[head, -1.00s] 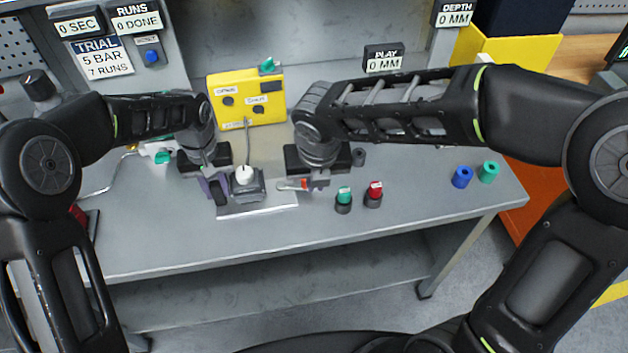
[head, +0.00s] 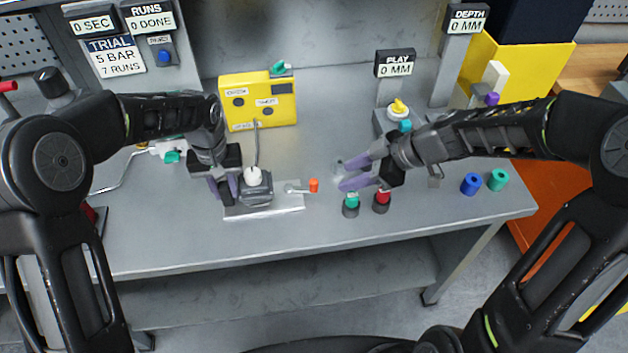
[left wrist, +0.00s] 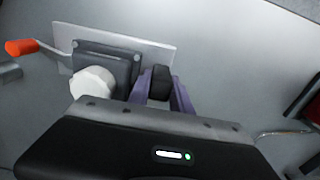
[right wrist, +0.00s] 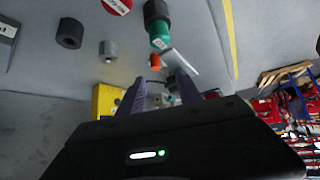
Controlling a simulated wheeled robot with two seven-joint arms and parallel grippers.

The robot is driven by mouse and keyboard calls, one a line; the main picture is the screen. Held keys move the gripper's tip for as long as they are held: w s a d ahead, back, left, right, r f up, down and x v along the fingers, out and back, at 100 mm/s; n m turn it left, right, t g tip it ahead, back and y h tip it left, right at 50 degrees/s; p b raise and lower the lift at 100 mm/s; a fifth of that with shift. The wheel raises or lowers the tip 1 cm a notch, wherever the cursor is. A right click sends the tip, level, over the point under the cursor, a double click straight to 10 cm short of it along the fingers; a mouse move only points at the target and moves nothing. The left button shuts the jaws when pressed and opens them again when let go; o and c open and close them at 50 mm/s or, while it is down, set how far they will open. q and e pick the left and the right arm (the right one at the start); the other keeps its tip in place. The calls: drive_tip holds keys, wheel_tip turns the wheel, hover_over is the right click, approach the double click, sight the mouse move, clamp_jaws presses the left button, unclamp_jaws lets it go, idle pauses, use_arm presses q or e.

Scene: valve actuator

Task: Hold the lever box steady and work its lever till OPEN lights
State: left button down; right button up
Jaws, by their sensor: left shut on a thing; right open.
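The lever box (head: 257,190) is a dark grey box with a white knob (head: 254,175), on a pale plate (head: 270,212) near the bench's front. Its lever sticks out to the right and ends in an orange tip (head: 314,185). My left gripper (head: 226,194) is shut on a dark upright block at the box's left side; the left wrist view shows its purple fingers around this block (left wrist: 160,83). My right gripper (head: 344,175) is open and empty, to the right of the orange tip and apart from it. The tip also shows in the right wrist view (right wrist: 155,61).
A yellow box (head: 258,103) with two dark round lamps stands behind, cabled to the lever box; its labels are too small to read surely. Green-topped (head: 351,203) and red-topped (head: 382,200) pieces stand close under my right gripper.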

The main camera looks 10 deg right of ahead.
sight(314, 182)
drive_tip(key=shift+w+a+r+m+t, duration=0.1)
drive_tip(key=shift+w+r+m+t, duration=0.2)
drive_tip(key=shift+w+m, duration=0.25)
drive_tip(key=x, duration=1.2)
drive_tip(key=shift+a, duration=0.1)
drive_tip(key=shift+c, duration=0.5)
drive_tip(key=shift+s, duration=0.1)
clamp_jaws()
idle(0.5)
